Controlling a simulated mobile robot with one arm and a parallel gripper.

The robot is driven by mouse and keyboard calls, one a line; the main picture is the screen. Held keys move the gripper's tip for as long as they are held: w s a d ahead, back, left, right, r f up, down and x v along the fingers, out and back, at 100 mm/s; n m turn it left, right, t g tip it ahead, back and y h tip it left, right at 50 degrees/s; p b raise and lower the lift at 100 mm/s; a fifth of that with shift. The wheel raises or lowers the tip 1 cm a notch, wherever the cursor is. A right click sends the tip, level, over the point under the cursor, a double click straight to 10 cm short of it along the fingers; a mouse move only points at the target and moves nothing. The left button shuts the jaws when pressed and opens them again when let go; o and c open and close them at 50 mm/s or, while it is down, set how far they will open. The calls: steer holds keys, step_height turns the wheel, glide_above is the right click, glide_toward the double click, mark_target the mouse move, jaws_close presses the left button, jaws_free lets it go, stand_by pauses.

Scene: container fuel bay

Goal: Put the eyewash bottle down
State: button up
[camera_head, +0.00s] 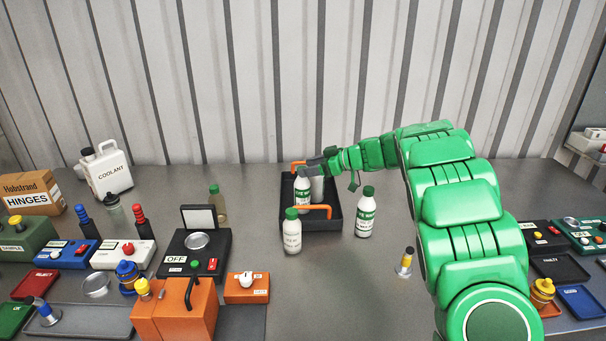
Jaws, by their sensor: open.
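My gripper (308,172) is at the end of the green arm, over the back part of a black tray (325,226) with orange handles. Its jaws are open. A white bottle with a green label (303,195) stands upright in the tray just below the jaws; its top is hidden by the gripper, and I cannot tell if they touch. A plain whitish bottle (318,189) is beside it in the tray. A white bottle with a green cap (292,235) stands in front of the tray. A green-labelled, green-capped white bottle (365,214) stands right of it. The labels are too small to read surely.
A black scale (197,262) and an orange box (175,312) stand left of the tray. A coolant jug (109,170) is at the back left. The counter behind the right bottle is bare.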

steer(key=shift+r, duration=2.6)
steer(key=shift+w+r, duration=0.1)
